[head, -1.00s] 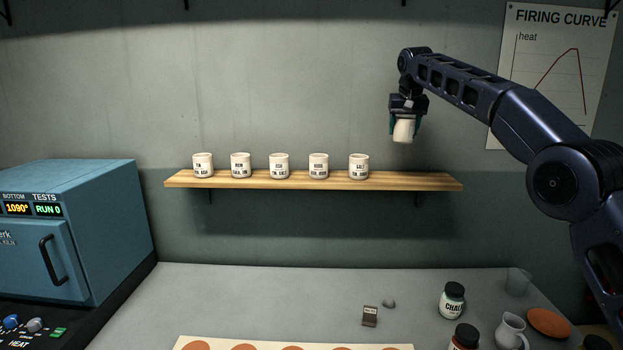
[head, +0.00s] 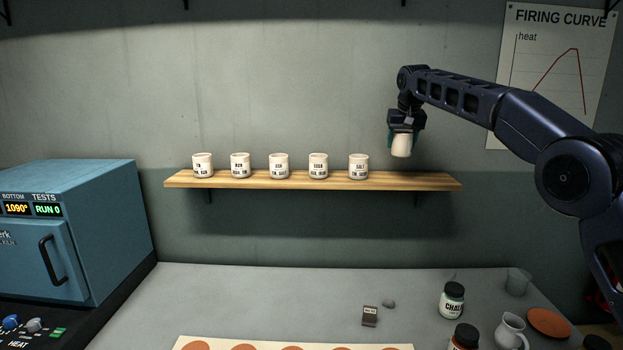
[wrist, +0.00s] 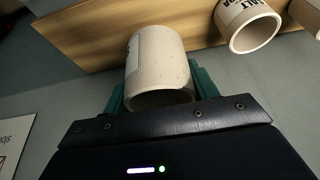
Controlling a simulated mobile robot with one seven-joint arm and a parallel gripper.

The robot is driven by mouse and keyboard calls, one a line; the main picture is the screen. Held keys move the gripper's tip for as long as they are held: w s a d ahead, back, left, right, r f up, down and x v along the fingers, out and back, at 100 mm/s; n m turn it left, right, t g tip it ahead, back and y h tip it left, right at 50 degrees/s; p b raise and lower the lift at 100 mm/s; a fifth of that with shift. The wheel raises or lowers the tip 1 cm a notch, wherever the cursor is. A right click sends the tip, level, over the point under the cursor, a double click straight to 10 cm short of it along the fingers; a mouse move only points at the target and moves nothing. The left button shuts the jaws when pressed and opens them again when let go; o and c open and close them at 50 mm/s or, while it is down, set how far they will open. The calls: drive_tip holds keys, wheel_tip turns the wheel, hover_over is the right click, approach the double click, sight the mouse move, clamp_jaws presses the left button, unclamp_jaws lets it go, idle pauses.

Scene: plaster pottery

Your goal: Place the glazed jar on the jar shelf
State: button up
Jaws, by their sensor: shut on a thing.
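The glazed jar (head: 401,147) is a small cream cup. My gripper (head: 403,137) is shut on it and holds it upright above the right part of the jar shelf (head: 430,182), a wooden board on the wall. A gap shows between the jar's bottom and the shelf in the head view. In the wrist view the jar (wrist: 158,62) sits between the teal fingers, its open mouth toward the camera and part of a label on its left side. The shelf (wrist: 100,30) shows behind it.
Several labelled cream jars stand in a row on the shelf; the nearest is the SALT jar (head: 358,167), left of my gripper. The shelf's right end is bare. Below, the table holds a CHALK bottle (head: 452,301), a white jug (head: 511,331) and a blue kiln (head: 80,230) at left.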

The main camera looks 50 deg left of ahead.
sight(406, 140)
drive_tip(key=shift+f, duration=4.2)
drive_tip(key=shift+f, duration=0.1)
drive_tip(key=o, duration=1.1)
drive_tip(key=shift+c, duration=0.2)
drive_tip(key=v, duration=1.2)
